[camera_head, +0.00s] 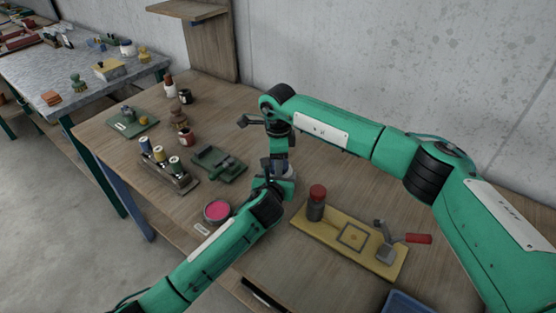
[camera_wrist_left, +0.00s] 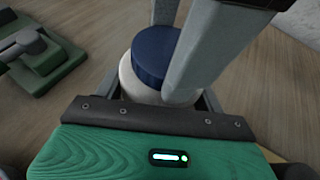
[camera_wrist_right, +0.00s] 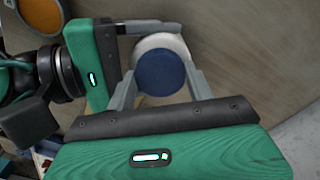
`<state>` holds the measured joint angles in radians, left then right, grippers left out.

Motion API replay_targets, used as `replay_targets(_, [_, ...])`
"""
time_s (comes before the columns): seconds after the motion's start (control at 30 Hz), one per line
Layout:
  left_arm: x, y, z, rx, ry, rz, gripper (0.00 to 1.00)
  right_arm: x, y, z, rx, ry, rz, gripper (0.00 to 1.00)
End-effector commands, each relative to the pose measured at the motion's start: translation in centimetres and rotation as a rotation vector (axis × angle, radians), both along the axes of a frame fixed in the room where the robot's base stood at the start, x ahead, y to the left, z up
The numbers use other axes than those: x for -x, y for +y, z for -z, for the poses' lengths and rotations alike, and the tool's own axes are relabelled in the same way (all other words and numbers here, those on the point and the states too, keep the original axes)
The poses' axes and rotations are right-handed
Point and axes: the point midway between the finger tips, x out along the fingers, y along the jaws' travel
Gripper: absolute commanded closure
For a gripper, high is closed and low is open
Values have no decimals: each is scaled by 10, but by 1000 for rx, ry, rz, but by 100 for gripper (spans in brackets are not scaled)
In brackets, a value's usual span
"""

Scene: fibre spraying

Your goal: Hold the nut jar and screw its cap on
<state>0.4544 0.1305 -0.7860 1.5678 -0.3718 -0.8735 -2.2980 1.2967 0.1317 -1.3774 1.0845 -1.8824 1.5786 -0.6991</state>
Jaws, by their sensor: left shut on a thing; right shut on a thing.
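The nut jar is white and round with a blue cap. In the left wrist view the jar (camera_wrist_left: 135,85) stands between my left gripper's fingers (camera_wrist_left: 160,92), and the blue cap (camera_wrist_left: 168,52) sits on top. My left gripper (camera_head: 285,182) is shut around the jar's body from the near side. My right gripper (camera_head: 279,162) comes from above and is shut on the cap; its fingers straddle the cap (camera_wrist_right: 160,73) in the right wrist view. In the head view the grippers mostly hide jar and cap. I cannot tell how tightly the cap is seated.
A yellow board (camera_head: 330,243) with a red-topped post and red-handled clamp lies right of the jar. A pink dish (camera_head: 217,211), a green fixture (camera_head: 219,164) and a spool rack (camera_head: 168,168) stand left. A blue tray (camera_head: 408,303) is at the front.

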Motion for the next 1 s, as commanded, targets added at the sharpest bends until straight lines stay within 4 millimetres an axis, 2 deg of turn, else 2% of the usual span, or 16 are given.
replay_targets(0.3, [0,-1,0,-1,0,1,94,-1,0,0,-3,-2,481,74])
replay_targets(0.47, [1,-1,0,0,0,2,94,-1,0,0,-3,-2,502,74])
replay_targets(0.5, [1,-1,0,0,0,2,94,-1,0,0,-3,-2,501,43])
replay_targets(0.6, [1,-1,0,1,0,2,94,-1,0,0,-2,-2,500,24])
replay_targets(1.0, [-1,1,0,0,0,-1,94,1,2,0,-1,4,494,22])
